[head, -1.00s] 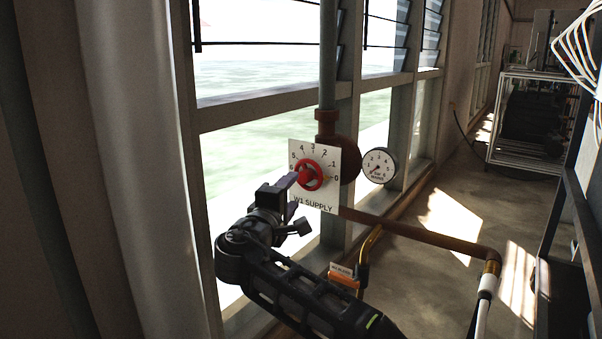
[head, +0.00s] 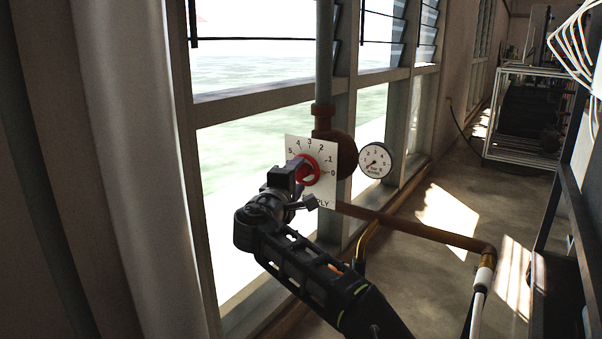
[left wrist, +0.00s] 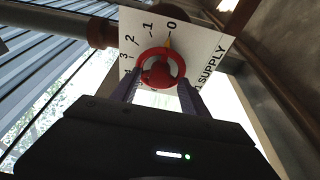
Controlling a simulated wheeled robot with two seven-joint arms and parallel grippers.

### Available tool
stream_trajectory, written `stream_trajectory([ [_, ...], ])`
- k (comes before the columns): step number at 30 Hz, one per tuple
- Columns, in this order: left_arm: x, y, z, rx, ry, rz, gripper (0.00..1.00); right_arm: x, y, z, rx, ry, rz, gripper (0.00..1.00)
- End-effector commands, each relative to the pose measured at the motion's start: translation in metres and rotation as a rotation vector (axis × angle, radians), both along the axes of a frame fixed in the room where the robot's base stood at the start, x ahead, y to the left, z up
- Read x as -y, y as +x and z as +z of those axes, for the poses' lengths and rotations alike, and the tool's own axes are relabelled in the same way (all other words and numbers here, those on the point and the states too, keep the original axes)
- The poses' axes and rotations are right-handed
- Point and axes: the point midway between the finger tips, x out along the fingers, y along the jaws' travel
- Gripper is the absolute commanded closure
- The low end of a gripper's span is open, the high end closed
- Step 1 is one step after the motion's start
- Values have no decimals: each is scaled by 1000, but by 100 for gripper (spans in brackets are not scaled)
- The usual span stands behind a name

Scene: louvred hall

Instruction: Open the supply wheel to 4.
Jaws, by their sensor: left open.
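The red supply wheel (head: 308,169) sits on a white dial plate (head: 323,147) numbered from 0 upward, on a rusty pipe valve. In the left wrist view the wheel (left wrist: 161,69) shows whole, with its yellow pointer (left wrist: 168,43) at 0. My left gripper (head: 298,177) is at the wheel's near left side in the head view and covers part of it and of the plate's lettering. In the left wrist view its open fingers (left wrist: 160,92) stand on either side of the wheel's lower part. I cannot tell whether they touch the rim. My right gripper is not in view.
A round pressure gauge (head: 375,160) is right of the plate. A rusty pipe (head: 420,230) runs low to the right, with a yellow pipe (head: 366,243) below the plate. Windows stand behind. A wire rack (head: 530,115) is at the back right; the floor (head: 425,270) between is clear.

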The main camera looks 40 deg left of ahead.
Motion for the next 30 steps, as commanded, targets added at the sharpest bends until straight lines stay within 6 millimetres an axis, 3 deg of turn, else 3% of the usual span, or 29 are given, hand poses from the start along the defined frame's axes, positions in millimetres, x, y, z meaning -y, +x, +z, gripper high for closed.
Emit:
stream_trajectory([
  [2, -4, 11, 0, -1, 2, 0, 47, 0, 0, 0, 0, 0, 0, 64],
  [25, -9, 29, -2, 0, 0, 0, 47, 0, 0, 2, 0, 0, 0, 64],
  [26, -9, 29, -2, 0, 0, 0, 37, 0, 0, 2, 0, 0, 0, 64],
  [30, -9, 29, -2, -1, 1, 0, 49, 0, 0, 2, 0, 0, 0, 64],
])
